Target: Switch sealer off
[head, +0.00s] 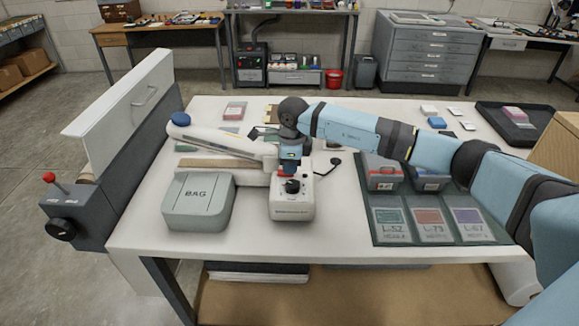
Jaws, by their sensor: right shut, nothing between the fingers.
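The sealer is a white machine on the table, with a long raised arm (225,143) ending in a blue knob (180,119) at the left. Its white control box (293,208) stands at the front right end and carries a black rotary dial (292,186) on top. My right gripper (291,169) points down just above and behind the dial, shut and empty. I cannot tell whether the fingertips touch the dial or the box. The gripper and its wrist hide the part of the sealer behind them. My left gripper is out of view.
A dark green tray (385,238) with labelled cards and small boxes lies to the right. A grey machine with a red-knobbed lever (49,177) borders the left edge. The table front is clear.

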